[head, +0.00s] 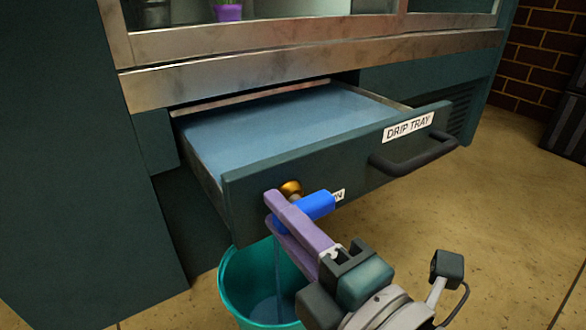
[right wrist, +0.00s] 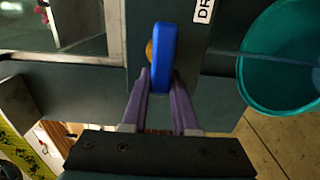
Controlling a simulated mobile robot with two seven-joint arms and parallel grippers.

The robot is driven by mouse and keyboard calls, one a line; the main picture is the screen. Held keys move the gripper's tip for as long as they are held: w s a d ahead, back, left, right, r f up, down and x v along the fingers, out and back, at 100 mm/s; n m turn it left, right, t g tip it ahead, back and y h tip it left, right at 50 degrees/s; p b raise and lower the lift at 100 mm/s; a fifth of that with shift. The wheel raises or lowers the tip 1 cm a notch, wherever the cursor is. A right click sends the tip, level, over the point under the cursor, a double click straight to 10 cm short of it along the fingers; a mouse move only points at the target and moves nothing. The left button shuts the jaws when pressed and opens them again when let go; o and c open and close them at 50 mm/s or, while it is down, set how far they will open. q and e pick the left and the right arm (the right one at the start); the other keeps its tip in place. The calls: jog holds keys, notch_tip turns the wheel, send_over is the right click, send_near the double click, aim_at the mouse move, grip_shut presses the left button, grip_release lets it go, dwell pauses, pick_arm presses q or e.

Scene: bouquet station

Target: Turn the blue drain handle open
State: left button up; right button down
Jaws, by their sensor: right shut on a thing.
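The blue drain handle (head: 318,204) sits on a brass valve (head: 291,188) at the lower left of the drip tray's front (head: 300,150). The handle lies sideways along the tray front. My right gripper (head: 271,212) has its purple fingers shut on the handle, hiding part of it. In the right wrist view the handle (right wrist: 163,60) stands between the two fingertips (right wrist: 160,78). A thin stream of water (head: 278,262) runs down below the valve into the teal bucket (head: 232,290). My left gripper is in neither view.
The drip tray is pulled out of the dark green cabinet (head: 70,150) and holds bluish water (head: 290,120). A black pull handle (head: 415,158) sticks out at its right. Open tan floor (head: 500,220) lies to the right.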

dwell(0.4)
jog(key=c, duration=0.7)
grip_release()
jog(key=shift+s+d, duration=0.1)
jog(key=shift+s+d+p, duration=0.2)
jog(key=shift+s+p, duration=0.1)
jog(key=p+v, duration=0.3)
jog(key=v, duration=0.6)
